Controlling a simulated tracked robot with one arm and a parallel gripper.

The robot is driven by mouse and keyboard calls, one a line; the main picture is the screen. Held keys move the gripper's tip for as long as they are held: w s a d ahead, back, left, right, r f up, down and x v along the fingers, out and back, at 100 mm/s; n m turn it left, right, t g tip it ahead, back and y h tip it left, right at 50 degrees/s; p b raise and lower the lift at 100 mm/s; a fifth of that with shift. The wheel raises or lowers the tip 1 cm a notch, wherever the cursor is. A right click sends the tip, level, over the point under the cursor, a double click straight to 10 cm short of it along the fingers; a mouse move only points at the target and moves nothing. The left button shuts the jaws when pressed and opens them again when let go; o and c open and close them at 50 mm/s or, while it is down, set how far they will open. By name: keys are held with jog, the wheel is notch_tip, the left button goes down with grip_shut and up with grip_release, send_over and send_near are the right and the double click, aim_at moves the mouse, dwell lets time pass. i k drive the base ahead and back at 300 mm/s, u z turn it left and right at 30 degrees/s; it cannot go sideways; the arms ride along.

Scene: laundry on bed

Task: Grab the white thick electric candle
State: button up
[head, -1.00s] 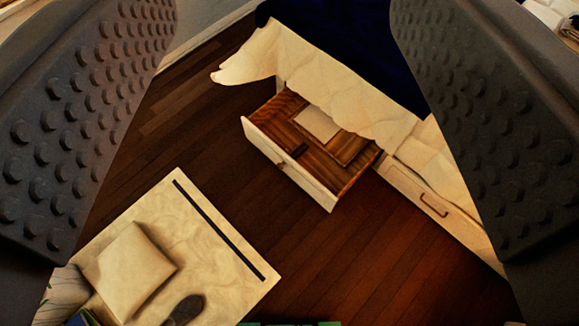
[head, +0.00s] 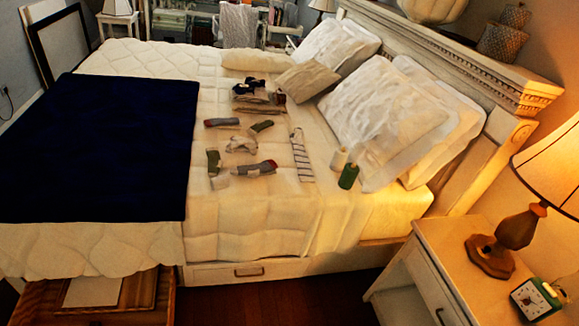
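A small white cylinder (head: 339,158) that looks like the white candle stands on the bed near the pillows, at the middle right of the head view. A green cylinder (head: 348,176) stands just in front of it and slightly right, and may hide part of its lower edge. Its thickness is hard to judge at this distance. My gripper is not in this view.
Socks and folded clothes (head: 254,168) lie on the bed (head: 250,225); pillows (head: 385,115) lie behind the candles. A nightstand (head: 440,240) with a lamp (head: 515,230) and clock (head: 535,298) stands right. Dark floor shows between.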

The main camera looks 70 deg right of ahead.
aim_at(338, 160)
jog(key=z, duration=1.75)
jog(key=k, duration=0.4)
jog(key=z, duration=0.15)
jog(key=i, duration=2.45)
jog(key=z, duration=0.2)
